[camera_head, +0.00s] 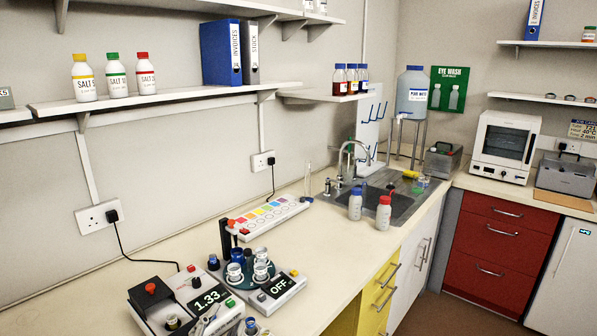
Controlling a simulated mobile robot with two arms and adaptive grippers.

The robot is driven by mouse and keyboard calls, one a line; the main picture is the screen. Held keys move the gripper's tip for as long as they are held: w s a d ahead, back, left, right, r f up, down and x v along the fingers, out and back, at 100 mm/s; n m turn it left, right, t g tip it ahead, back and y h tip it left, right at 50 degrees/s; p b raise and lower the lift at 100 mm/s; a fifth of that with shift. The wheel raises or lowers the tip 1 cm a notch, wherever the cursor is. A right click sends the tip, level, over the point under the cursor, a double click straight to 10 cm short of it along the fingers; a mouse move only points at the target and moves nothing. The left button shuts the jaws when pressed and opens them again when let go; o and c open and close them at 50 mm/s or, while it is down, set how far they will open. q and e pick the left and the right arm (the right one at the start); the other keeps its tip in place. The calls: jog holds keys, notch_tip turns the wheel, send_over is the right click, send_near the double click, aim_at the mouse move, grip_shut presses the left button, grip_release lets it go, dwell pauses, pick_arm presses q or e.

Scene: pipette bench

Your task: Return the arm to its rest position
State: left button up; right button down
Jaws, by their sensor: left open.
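My left gripper (210,318) shows only in part, low in the head view, as small grey pieces at the bottom edge in front of the balance with the 1.33 display (208,297). It is open, and I see nothing held in it. Most of its arm is out of the picture. My right gripper is not in view.
A device reading OFF (280,287) with a round vial holder (236,277) stands beside the balance. A black box (150,290) with a red knob is at its left. A colour-striped strip (272,214), two bottles (384,213) and a sink (405,190) lie farther back. The bench's front right (335,275) is clear.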

pick_arm(q)
jog(key=s+a+f+n+g+y, duration=0.1)
jog(key=s+a+f+n+g, duration=0.2)
jog(key=s+f, duration=0.35)
jog(key=s+a+f+n+g+y, duration=0.1)
jog(key=s+a+f+n+g, duration=0.1)
jog(key=s+f+g, duration=0.45)
jog(key=s+f+n+g, duration=0.25)
jog(key=s+f, duration=0.55)
jog(key=s, duration=0.4)
jog(key=s+f+g+b, duration=0.1)
jog(key=s+f+b, duration=0.15)
jog(key=f, duration=1.45)
jog(key=s+f+g+b, duration=0.1)
jog(key=f+g+b, duration=0.15)
jog(key=f, duration=1.45)
jog(key=s+a+f+b, duration=0.2)
jog(key=s+f, duration=0.6)
jog(key=f, duration=0.1)
jog(key=s+a+f+m+b, duration=0.1)
jog(key=s+f+b, duration=0.2)
jog(key=s+f, duration=0.5)
jog(key=shift+a+f, duration=0.4)
jog(key=shift+f, duration=0.3)
jog(key=shift+c, duration=0.4)
